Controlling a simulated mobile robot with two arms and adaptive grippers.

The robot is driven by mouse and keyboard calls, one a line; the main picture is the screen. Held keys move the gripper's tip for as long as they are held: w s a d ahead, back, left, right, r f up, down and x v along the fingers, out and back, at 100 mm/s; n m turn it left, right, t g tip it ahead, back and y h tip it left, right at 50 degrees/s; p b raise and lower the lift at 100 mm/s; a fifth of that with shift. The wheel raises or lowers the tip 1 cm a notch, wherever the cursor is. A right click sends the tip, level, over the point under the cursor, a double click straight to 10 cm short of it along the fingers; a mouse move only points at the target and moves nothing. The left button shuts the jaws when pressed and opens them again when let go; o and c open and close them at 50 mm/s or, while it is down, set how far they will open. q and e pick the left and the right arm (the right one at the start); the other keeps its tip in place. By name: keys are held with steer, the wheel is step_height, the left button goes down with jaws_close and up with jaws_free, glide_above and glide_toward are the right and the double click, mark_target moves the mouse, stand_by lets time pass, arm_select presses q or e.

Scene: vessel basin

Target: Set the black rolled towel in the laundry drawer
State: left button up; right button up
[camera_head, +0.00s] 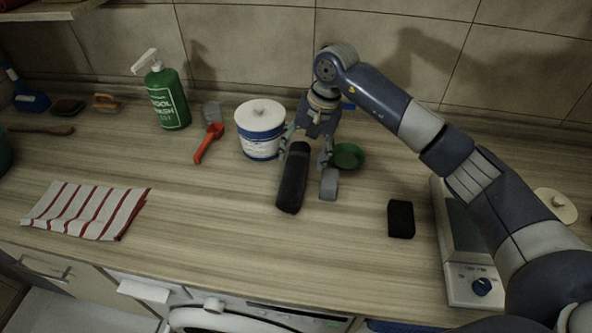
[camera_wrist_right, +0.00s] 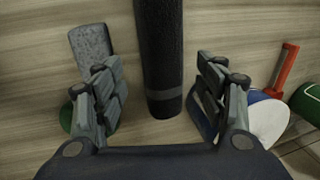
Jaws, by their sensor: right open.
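The black rolled towel (camera_head: 292,178) lies on the wooden counter in front of the white tub, its long side running roughly front to back. My right gripper (camera_head: 307,152) is over its far end, open, with a finger on each side. In the right wrist view the towel (camera_wrist_right: 158,60) runs between the two spread fingers of the gripper (camera_wrist_right: 157,85), with gaps on both sides. A white appliance front (camera_head: 210,312) shows below the counter's front edge, with a white drawer-like part (camera_head: 142,290) at its left. I cannot tell whether it is the laundry drawer. My left gripper is out of view.
A grey block (camera_head: 328,185) lies close right of the towel. A white tub (camera_head: 260,130) and a green bowl (camera_head: 348,157) stand behind. A black block (camera_head: 401,219) and scale (camera_head: 470,250) are right. A striped cloth (camera_head: 88,209) lies left. The front middle counter is clear.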

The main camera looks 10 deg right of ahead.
mark_target(297, 164)
steer(key=shift+x, duration=0.75)
steer(key=p+x, duration=0.3)
steer(key=x, duration=0.1)
steer(key=shift+w+a+f, duration=0.2)
steer(key=shift+a+f, duration=0.1)
steer(key=shift+f, duration=0.35)
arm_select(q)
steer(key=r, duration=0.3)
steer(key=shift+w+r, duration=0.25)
arm_select(e)
steer(key=c, duration=1)
steer(key=shift+w+r, duration=0.1)
